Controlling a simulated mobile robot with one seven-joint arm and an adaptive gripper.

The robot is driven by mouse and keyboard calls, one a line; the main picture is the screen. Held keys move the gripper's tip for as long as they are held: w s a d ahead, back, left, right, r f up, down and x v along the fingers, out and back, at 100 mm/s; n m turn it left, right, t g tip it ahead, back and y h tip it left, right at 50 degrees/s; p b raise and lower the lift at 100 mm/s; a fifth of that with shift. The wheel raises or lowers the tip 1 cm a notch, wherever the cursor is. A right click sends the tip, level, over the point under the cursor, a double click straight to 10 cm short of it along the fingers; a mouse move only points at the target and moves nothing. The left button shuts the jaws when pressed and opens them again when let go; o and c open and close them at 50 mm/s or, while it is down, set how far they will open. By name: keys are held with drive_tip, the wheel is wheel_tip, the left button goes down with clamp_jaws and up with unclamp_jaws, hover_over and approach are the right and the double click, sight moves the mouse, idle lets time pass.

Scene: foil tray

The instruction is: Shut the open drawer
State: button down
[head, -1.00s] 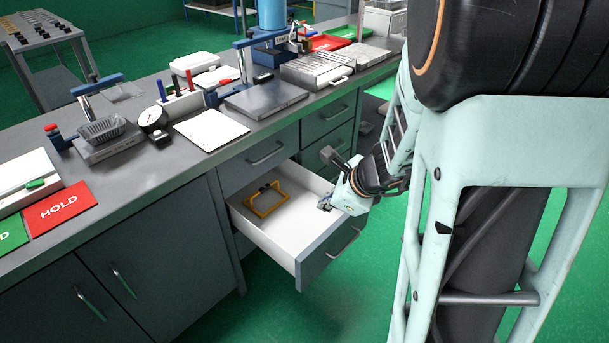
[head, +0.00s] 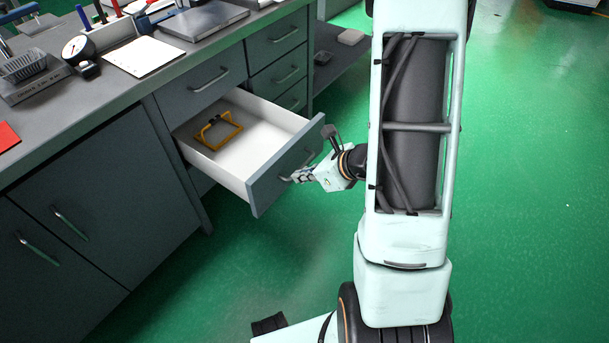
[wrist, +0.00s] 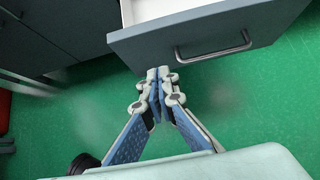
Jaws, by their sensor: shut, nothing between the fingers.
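The open drawer (head: 262,180) sticks out from the grey bench, with a grey front and a white inside. It also shows at the top of the wrist view (wrist: 190,35), with its bar handle (wrist: 214,48) right of my fingertips. An orange frame-like object (head: 217,131) lies inside the drawer, toward the back. My gripper (head: 297,177) is shut and empty, outside the drawer front close to the handle. In the wrist view my gripper's fingertips (wrist: 159,75) meet just below the drawer front's lower edge as pictured. I cannot tell whether they touch it.
Closed drawers (head: 277,73) sit beside and above the open one. Closed cabinet doors (head: 60,220) are at left. The bench top (head: 120,85) holds a white sheet (head: 137,57), a dial gauge (head: 78,50) and a metal plate (head: 204,20). The green floor (head: 510,180) is clear at right.

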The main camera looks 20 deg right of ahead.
sight(270, 173)
drive_tip(key=shift+w+a+f+b, duration=0.25)
drive_tip(key=shift+w+a+f, duration=0.5)
drive_tip(key=shift+w, duration=0.35)
drive_tip(key=shift+w+a+f+b, duration=0.25)
drive_tip(key=shift+w+a+f, duration=0.5)
drive_tip(key=shift+w, duration=0.3)
drive_tip(key=shift+w+a+f+b, duration=0.25)
drive_tip(key=shift+w+a+f, duration=0.35)
drive_tip(key=shift+w+a, duration=0.4)
drive_tip(key=shift+w, duration=0.2)
